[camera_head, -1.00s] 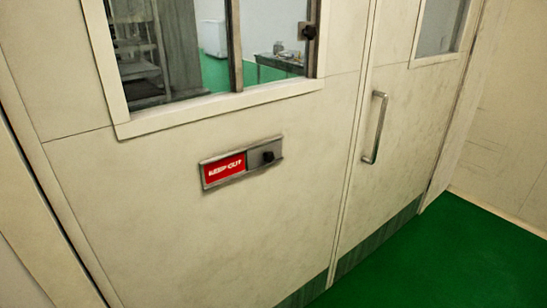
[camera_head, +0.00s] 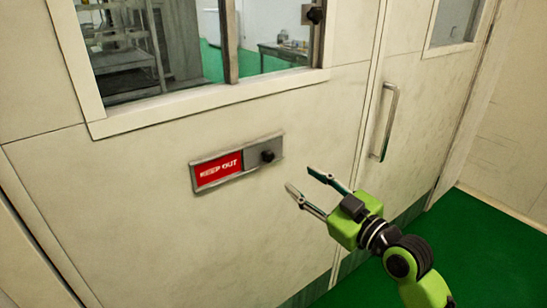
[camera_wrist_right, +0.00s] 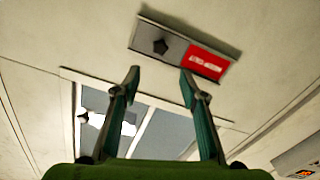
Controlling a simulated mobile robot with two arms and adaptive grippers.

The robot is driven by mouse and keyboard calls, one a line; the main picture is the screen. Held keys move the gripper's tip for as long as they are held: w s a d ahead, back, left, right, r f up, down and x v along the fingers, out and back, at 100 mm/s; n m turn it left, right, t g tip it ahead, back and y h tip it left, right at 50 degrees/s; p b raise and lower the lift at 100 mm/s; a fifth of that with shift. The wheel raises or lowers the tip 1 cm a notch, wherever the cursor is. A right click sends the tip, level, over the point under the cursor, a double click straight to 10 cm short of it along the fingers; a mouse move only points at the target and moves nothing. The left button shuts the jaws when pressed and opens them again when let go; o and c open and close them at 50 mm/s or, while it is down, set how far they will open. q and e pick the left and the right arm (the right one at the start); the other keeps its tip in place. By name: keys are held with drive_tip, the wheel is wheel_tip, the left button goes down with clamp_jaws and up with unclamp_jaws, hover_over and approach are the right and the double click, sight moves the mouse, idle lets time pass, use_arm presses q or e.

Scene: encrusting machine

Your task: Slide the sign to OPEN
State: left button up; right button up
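The sliding sign (camera_head: 238,163) is a grey metal frame on the cream door, slightly tilted in the head view. Its left part shows a red panel reading KEEP OUT (camera_head: 218,171). A grey slider with a dark knob (camera_head: 267,156) covers the right part. My right gripper (camera_head: 299,180) is open and empty, to the right of and below the knob, apart from it. The right wrist view shows the sign upside down beyond the two spread fingers (camera_wrist_right: 160,75), with the knob (camera_wrist_right: 160,46) between and past the fingertips. My left gripper is in neither view.
The door (camera_head: 130,215) has a window (camera_head: 200,50) above the sign. A vertical metal handle (camera_head: 385,122) stands out from the door leaf at right, near my right arm. The green floor (camera_head: 480,250) at lower right is clear.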

sight(270, 157)
drive_tip(key=p+x, duration=0.2)
drive_tip(key=x, duration=0.9)
drive_tip(key=shift+w+a+p, duration=0.2)
drive_tip(key=shift+w+p, duration=0.1)
drive_tip(key=shift+p, duration=0.1)
drive_tip(key=shift+w+a+f, duration=0.1)
drive_tip(key=shift+w+a, duration=0.25)
drive_tip(key=shift+w, duration=0.1)
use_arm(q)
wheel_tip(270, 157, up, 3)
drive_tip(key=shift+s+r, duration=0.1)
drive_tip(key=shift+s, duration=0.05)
